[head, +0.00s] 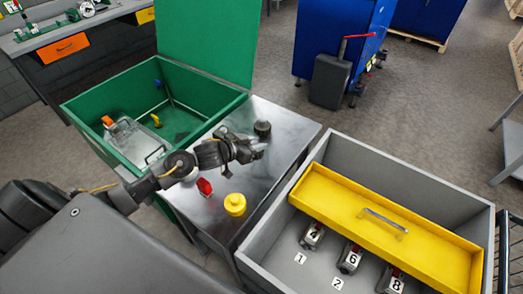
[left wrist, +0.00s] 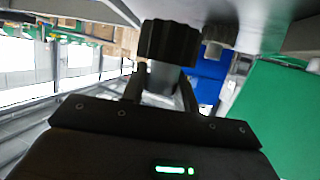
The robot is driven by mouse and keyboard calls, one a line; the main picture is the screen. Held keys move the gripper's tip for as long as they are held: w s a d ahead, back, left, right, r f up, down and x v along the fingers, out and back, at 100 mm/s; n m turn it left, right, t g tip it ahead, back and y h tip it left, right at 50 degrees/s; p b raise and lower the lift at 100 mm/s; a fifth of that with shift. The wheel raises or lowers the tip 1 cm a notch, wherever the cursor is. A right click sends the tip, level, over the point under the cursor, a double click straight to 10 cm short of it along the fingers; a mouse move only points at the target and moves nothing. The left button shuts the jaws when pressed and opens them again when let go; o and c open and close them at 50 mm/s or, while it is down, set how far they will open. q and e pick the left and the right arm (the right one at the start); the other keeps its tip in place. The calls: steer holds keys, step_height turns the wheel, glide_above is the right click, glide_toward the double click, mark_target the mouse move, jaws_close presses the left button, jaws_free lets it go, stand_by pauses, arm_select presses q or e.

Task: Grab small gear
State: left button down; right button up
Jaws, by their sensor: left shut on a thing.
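My left gripper (head: 254,152) is low over the metal tabletop and shut on a small gear. In the left wrist view the small gear (left wrist: 168,42) is a dark, ridged cylinder with a smooth grey shaft. The shaft sits between the fingers of the left gripper (left wrist: 161,90), and the ridged part is close to the table surface. In the head view the gripper largely hides the held part. A dark round piece (head: 262,129) stands on the table just beyond the gripper. My right gripper is not in view.
A red part (head: 204,186) and a yellow cylinder (head: 235,204) stand on the metal table (head: 283,130). An open green box (head: 88,107) lies left. A grey crate (head: 340,152) with a yellow tray (head: 420,236) and numbered parts stands right.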

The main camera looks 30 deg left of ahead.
arm_select(q)
steer(key=s+a+r+b, duration=0.1)
steer(key=s+a+r, duration=0.5)
steer(key=s, duration=0.4)
steer(key=shift+a+r, duration=0.25)
steer(key=shift+r, duration=0.5)
